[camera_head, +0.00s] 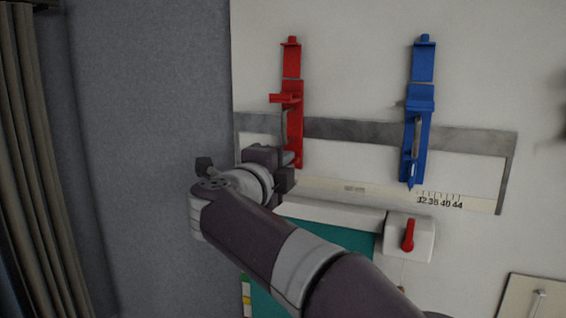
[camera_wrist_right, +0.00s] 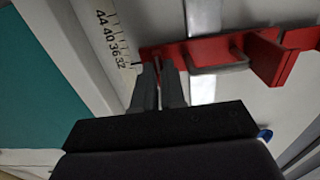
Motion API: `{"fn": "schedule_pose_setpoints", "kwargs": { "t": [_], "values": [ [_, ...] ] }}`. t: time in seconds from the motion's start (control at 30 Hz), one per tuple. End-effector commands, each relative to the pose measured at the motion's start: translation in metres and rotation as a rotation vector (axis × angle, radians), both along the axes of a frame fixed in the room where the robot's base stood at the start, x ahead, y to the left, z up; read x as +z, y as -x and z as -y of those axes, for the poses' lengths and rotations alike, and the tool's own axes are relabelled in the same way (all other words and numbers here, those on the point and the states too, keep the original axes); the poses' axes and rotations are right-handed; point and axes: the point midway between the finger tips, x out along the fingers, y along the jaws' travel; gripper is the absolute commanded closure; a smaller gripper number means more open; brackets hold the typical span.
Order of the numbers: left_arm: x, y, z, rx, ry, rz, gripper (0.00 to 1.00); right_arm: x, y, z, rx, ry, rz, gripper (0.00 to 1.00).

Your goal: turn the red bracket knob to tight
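The red bracket (camera_head: 291,95) hangs upright on the pale wall panel in the head view, left of a blue bracket. In the right wrist view the red bracket (camera_wrist_right: 210,50) runs sideways, with a metal handle and a jutting red plate. My right gripper (camera_wrist_right: 158,68) is at the bracket's lower end, beside the number scale. Its two fingers stand close together with a narrow gap. The knob is not clearly visible; the fingertips cover that spot, and I cannot tell whether they hold it. In the head view my wrist hides the fingertips. My left gripper is not in view.
The blue bracket (camera_head: 419,105) hangs to the right. A numbered scale (camera_head: 440,200) lies below it. A white box with a red lever (camera_head: 408,236) sits lower right of my right wrist. A grey wall (camera_head: 150,100) stands at the left.

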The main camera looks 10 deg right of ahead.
Motion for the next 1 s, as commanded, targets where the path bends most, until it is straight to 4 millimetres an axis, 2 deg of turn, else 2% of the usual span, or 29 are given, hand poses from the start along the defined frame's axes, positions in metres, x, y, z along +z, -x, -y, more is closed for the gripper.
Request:
{"fn": "schedule_pose_setpoints", "kwargs": {
  "t": [0.27, 0.47, 1.0],
  "values": [
    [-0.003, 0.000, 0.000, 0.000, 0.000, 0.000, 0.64, -0.001, 0.000, 0.000, -0.001, -0.016, 0.011, 1.00],
    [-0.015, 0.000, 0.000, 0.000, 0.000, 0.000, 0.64, -0.003, 0.000, 0.000, -0.001, -0.085, 0.060, 1.00],
    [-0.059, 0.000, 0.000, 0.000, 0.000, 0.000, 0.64, -0.004, 0.000, 0.000, -0.001, -0.487, 0.328, 1.00]
  ]
}}
